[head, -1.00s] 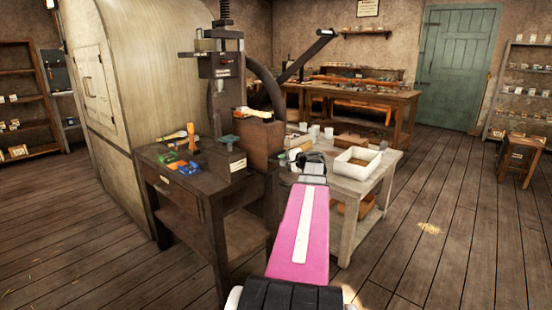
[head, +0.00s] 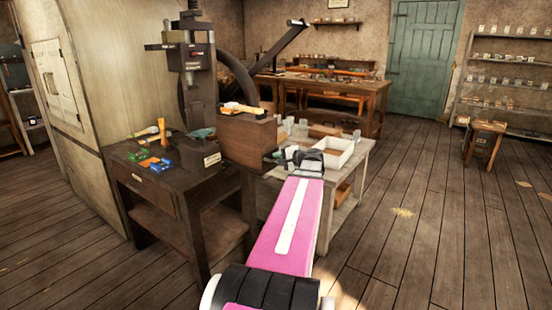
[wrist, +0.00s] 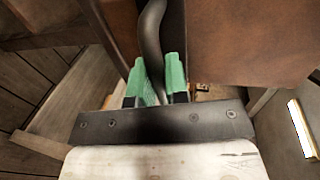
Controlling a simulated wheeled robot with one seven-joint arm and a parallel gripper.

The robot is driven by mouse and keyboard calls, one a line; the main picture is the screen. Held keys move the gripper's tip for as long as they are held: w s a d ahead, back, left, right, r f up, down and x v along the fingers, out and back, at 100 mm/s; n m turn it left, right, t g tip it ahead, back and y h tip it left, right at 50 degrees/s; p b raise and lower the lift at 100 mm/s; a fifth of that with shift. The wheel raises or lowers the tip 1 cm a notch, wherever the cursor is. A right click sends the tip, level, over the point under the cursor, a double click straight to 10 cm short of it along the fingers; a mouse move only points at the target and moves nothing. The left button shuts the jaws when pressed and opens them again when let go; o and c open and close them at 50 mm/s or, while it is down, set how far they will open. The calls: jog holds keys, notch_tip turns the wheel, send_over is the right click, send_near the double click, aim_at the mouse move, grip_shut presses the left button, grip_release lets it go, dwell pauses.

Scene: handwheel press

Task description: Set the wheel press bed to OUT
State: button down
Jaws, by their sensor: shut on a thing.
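The wheel press (head: 195,75) stands on a dark wooden table at left, with a threaded screw on top. A large dark curved wheel rim (head: 234,72) shows behind its column. A dark block (head: 208,150) with a green top and a small label sits below the press head; the label is too small to read. My gripper (head: 297,158) is right of the brown wooden box on the press. In the wrist view, its green fingers (wrist: 155,82) are shut on a dark curved bar (wrist: 150,38) running between brown surfaces. I cannot tell which press part this bar is.
The dark table (head: 160,195) holds small blue, green and orange items. A pale side table (head: 330,190) with a white tray (head: 336,151) stands just behind and right of my gripper. A long dark lever (head: 279,48) slants up behind the press.

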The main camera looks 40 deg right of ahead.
jog(key=shift+s, duration=0.2)
jog(key=c, duration=1.1)
grip_release()
jog(key=shift+s, duration=0.1)
jog(key=shift+c, duration=0.2)
jog(key=shift+d, duration=0.1)
jog(key=v, duration=1)
jog(key=shift+s, duration=0.4)
jog(key=shift+d, duration=0.1)
